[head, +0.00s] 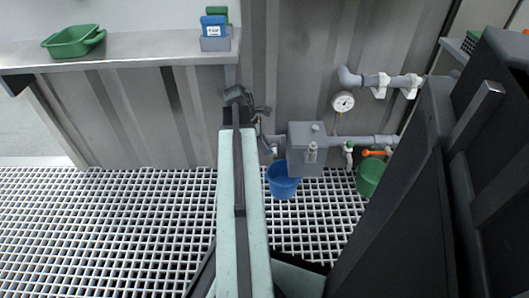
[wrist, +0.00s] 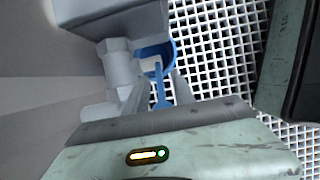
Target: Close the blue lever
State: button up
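The blue lever (wrist: 160,92) shows in the wrist view as a narrow blue bar below a grey pipe fitting (wrist: 120,65). My gripper (wrist: 158,92) has its two grey fingers apart, one on each side of the lever. I cannot tell whether either finger touches it. In the head view my gripper (head: 262,113) is at the far end of my arm, left of the grey box on the wall. The lever cannot be made out clearly there.
A blue bucket (head: 283,182) hangs or stands under the grey box (head: 308,150). A gauge (head: 343,102), pipes, an orange lever (head: 374,153) and a green bucket (head: 370,177) are to the right. A shelf (head: 130,48) holds a green tray (head: 74,41). The grating floor (head: 110,230) is clear at left.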

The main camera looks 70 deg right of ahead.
jog(key=shift+c, duration=0.3)
grip_shut()
dwell(1.2)
